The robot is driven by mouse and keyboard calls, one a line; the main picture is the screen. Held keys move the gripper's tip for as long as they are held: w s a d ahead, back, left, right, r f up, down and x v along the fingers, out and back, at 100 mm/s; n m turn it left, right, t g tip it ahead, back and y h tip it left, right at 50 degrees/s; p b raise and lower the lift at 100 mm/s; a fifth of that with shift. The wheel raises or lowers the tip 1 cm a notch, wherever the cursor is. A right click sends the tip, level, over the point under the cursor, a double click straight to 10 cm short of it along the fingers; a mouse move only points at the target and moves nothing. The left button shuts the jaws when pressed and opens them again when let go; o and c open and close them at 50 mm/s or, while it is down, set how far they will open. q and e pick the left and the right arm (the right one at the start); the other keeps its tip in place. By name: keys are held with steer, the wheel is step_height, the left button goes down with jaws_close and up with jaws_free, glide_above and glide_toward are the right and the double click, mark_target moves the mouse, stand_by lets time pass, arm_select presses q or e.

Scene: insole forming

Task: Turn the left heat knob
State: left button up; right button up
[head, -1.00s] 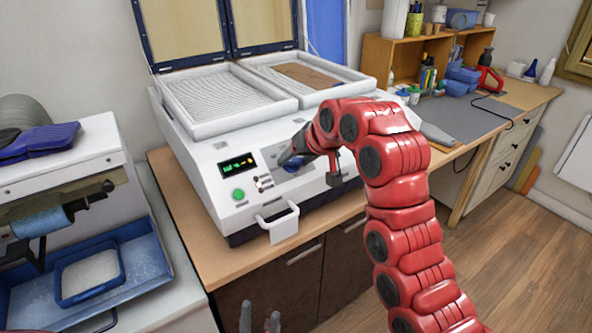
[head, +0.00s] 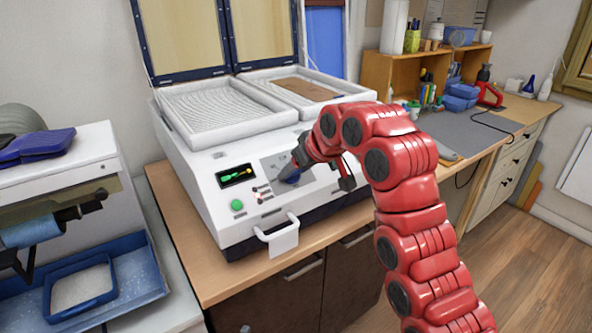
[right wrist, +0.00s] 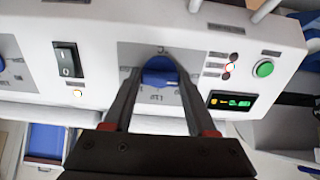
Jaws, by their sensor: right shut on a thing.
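The left heat knob (right wrist: 160,73) is a round blue knob on the white front panel of the forming machine. My right gripper (right wrist: 159,75) is shut on it, with one dark finger on each side. In the head view the knob (head: 291,175) shows partly behind the fingers of my right gripper (head: 295,163). A second blue knob (right wrist: 3,64) is cut off at the left edge of the right wrist view.
The machine (head: 222,163) has a small lit display (head: 236,176), a green button (head: 237,205) and a white front handle (head: 279,236). A rocker switch (right wrist: 67,60) sits between the knobs. Blue trays (head: 80,290) stand at the left.

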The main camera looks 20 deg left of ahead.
steer(key=o, duration=1.4)
steer(key=shift+c, duration=0.2)
steer(key=v, duration=1.7)
steer(key=shift+r+p, duration=0.2)
steer(key=shift+p, duration=0.15)
steer(key=shift+d, duration=0.15)
